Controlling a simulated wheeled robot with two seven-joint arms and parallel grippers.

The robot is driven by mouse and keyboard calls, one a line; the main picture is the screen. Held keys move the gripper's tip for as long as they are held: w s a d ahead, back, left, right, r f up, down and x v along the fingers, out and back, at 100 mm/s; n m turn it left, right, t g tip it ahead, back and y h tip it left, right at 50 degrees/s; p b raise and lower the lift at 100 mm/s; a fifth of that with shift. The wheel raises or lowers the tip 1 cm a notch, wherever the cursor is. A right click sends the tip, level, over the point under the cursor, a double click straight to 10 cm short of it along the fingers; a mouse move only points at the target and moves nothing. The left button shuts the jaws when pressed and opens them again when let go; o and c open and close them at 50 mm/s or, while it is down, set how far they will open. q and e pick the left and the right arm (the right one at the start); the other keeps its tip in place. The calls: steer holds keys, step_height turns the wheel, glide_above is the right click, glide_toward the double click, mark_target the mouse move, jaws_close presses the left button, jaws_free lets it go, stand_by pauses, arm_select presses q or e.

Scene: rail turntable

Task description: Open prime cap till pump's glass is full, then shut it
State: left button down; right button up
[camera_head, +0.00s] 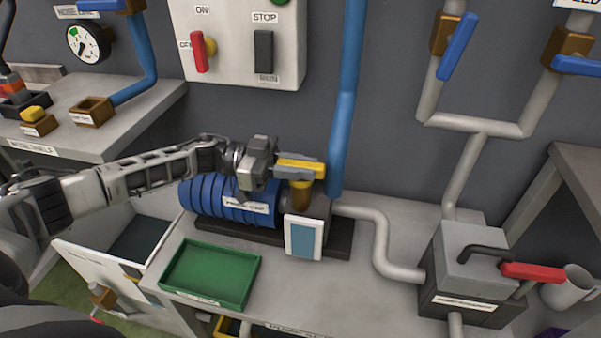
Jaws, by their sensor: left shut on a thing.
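The blue ribbed pump (230,201) sits on a dark base on the bench. Its label is partly readable. The yellow prime cap handle (301,170) lies across the top of a brass neck (300,194) on the grey pump head. The pump's glass (303,240) is a white-framed window on the front of the head; it looks evenly blue over its visible height. My left gripper (272,168) comes in from the left above the pump and is shut on the left end of the yellow handle. The fingertips are partly hidden. My right gripper is out of view.
A green tray (212,272) stands in front of the pump. A blue pipe (345,110) rises behind it. A grey box with a red-handled lever (531,271) stands at right, beside a grey mug (566,288). A switch panel (238,45) hangs on the wall.

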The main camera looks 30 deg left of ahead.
arm_select(q)
steer(key=shift+m+g, duration=0.3)
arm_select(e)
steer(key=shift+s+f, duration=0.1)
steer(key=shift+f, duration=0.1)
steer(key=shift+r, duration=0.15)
arm_select(q)
steer(key=c, duration=1.3)
jaws_free()
steer(key=shift+a, duration=0.15)
steer(key=b+v, duration=0.2)
steer(key=v, duration=0.9)
steer(key=shift+a+f, duration=0.1)
steer(key=shift+a, duration=0.25)
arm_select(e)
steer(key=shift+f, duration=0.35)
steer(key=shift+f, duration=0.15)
